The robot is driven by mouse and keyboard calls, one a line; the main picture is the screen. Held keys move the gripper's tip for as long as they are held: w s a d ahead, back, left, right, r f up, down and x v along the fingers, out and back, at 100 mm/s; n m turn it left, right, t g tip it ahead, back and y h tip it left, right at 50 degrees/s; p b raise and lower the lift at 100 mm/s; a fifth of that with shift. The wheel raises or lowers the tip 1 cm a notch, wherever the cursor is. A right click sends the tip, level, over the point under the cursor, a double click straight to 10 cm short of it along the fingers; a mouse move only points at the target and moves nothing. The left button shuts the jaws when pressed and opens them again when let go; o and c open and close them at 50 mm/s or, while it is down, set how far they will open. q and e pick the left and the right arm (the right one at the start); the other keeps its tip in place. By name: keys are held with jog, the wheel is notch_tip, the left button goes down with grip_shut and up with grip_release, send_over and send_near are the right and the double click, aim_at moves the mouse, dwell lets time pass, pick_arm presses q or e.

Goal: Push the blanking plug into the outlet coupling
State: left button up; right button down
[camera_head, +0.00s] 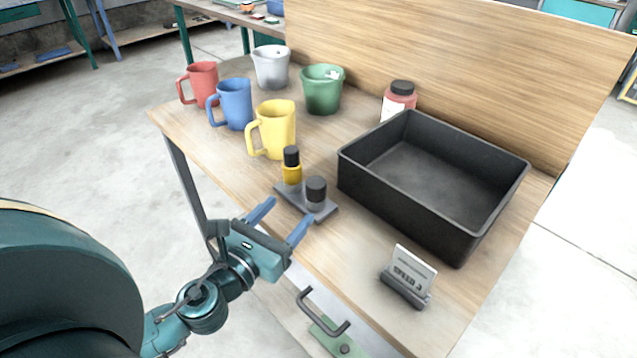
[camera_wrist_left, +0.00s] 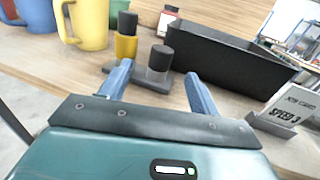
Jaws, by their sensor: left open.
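A small grey stand (camera_head: 292,201) near the table's front edge bears two upright pieces. One is a yellow cylinder (camera_head: 292,174) with a black top (camera_head: 291,154). I cannot tell for certain which are the blanking plug and outlet coupling. My left gripper (camera_head: 292,208) is open and empty, its fingers pointing toward the stand from the front. In the left wrist view the grey cylinder (camera_wrist_left: 157,76) appears between the fingertips, beyond them. My right gripper is not in view.
A black tray (camera_head: 400,207) stands right of the stand. Red (camera_head: 203,84), blue (camera_head: 236,104), yellow (camera_head: 281,130), white (camera_head: 271,67) and green (camera_head: 322,90) cups stand behind-left.

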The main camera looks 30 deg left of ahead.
aim_at(310, 193)
pick_arm(q)
jog(key=w, duration=0.3)
jog(key=w+p, duration=0.1)
jog(key=w, duration=0.2)
jog(key=w+d+p, duration=0.1)
jog(key=w, duration=0.3)
jog(key=shift+d+f, duration=0.1)
jog(key=shift+f, duration=0.3)
jog(key=c, duration=1.1)
